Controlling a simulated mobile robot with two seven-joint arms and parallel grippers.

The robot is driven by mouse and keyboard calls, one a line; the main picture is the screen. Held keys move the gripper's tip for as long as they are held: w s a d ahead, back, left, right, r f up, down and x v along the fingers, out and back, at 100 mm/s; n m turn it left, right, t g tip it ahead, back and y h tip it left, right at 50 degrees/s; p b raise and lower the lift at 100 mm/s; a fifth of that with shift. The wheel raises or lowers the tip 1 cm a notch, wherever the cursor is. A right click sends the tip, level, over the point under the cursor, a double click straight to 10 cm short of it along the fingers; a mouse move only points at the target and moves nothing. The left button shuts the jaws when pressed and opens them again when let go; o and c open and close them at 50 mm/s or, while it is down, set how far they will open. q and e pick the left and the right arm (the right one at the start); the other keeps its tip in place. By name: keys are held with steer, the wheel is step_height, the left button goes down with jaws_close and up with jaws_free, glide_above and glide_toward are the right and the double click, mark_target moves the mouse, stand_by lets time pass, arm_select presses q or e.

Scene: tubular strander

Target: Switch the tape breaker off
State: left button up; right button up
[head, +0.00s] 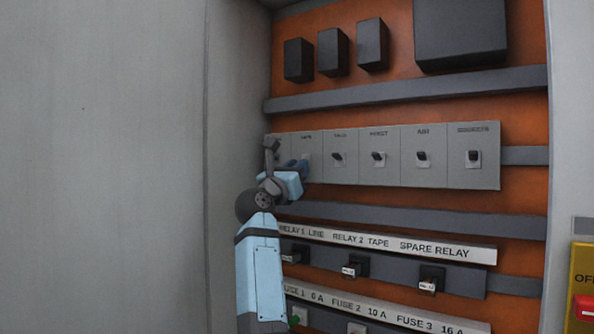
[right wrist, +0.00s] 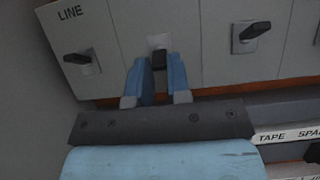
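The tape breaker's panel, marked TAPE (head: 306,140), is second from the left in the grey breaker row. Its dark lever is hidden in the head view by my right gripper (head: 300,170). In the right wrist view, the black lever (right wrist: 159,60) stands between the two blue fingers of my right gripper (right wrist: 160,76), one finger on each side. The fingers are close to the lever; I cannot tell whether they touch it. The label above this lever is out of the right wrist view. My left gripper is not in view.
The LINE breaker (right wrist: 77,58) is to the left and another breaker (right wrist: 251,36) to the right. Below are the relay label strip (head: 385,243) and relays. The cabinet's grey side wall (head: 236,110) is close on the left. A yellow box (head: 582,265) with a red button is far right.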

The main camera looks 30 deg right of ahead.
steer(key=o, duration=0.4)
steer(key=v, duration=1.4)
steer(key=shift+b, duration=0.45)
steer(key=shift+w+d, duration=0.1)
